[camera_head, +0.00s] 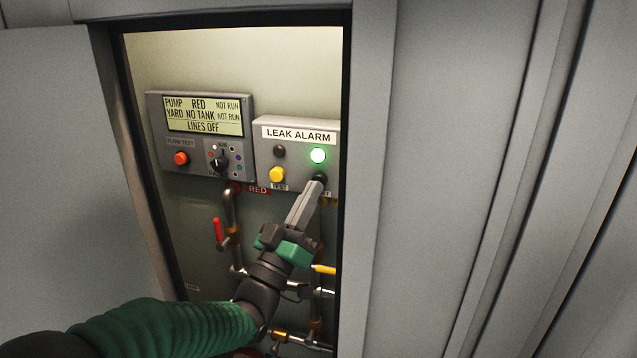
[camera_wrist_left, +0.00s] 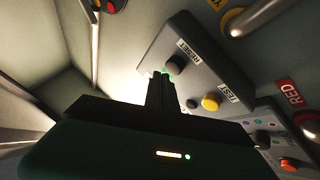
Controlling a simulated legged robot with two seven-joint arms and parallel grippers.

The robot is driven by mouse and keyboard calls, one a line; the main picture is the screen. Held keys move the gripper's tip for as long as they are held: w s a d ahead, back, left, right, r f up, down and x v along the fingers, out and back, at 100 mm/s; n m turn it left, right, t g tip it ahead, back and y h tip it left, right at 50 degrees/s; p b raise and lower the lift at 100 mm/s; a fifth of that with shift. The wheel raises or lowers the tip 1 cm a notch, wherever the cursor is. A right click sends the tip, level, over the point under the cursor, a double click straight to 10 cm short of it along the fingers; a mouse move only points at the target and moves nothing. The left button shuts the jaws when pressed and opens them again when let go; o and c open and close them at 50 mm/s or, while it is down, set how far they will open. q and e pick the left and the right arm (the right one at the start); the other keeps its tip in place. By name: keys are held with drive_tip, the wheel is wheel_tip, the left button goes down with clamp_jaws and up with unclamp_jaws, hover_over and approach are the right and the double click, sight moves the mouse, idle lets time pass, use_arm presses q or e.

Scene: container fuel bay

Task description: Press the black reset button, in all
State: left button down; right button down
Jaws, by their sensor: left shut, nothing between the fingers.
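The black reset button (camera_head: 320,176) sits at the lower right of the grey leak alarm box (camera_head: 296,131), below a lit green lamp (camera_head: 318,155). My left gripper (camera_head: 318,184) is shut and empty, its fingertips at the button and covering its lower part. In the left wrist view the button (camera_wrist_left: 176,65) shows by the RESET label, just beside the fingertips (camera_wrist_left: 160,74). The green lamp is hidden there; only green glow shows around the tips. I cannot tell whether the fingers touch or press the button. My right gripper is not in view.
A yellow test button (camera_head: 277,174) and a dark lamp (camera_head: 279,151) are on the same box. To the left is a panel with a display (camera_head: 203,115), an orange button (camera_head: 181,158) and a knob (camera_head: 218,163). Pipes and a red valve handle (camera_head: 218,233) run below. The cabinet frame (camera_head: 365,180) stands close on the right.

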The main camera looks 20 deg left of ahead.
use_arm(q)
drive_tip(key=s, duration=0.5)
idle(0.4)
drive_tip(key=shift+w+a, duration=0.1)
idle(0.3)
